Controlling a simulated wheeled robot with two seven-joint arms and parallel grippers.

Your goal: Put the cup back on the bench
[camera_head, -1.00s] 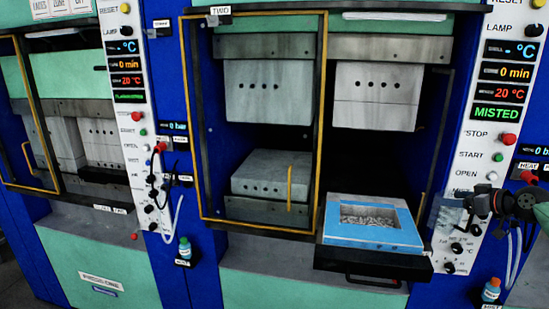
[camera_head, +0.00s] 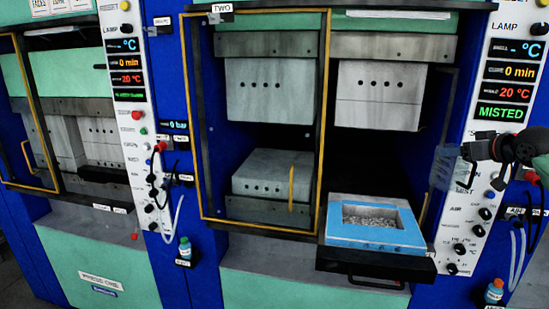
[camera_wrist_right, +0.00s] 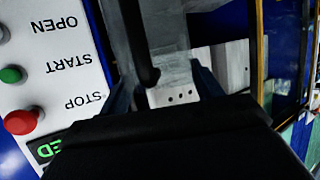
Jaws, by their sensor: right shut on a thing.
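A see-through cup (camera_head: 445,168) hangs in the air in front of the right control panel, above and to the right of the blue-framed mould. My right gripper (camera_head: 472,154) comes in from the right and is shut on the cup, with a dark handle loop beside its fingers. In the right wrist view the dark handle (camera_wrist_right: 140,45) and the clear cup wall (camera_wrist_right: 172,68) show between the fingers. The cup's contents and exact tilt cannot be made out. No bench is clearly in view. My left gripper is not in view.
The blue-framed mould (camera_head: 378,243) with pale granules sits on a pulled-out black tray (camera_head: 345,264). Press two's yellow-framed guard (camera_head: 318,140) stands left of it. The control panel (camera_head: 505,125) reads MISTED. A blue bottle (camera_head: 494,292) stands at lower right.

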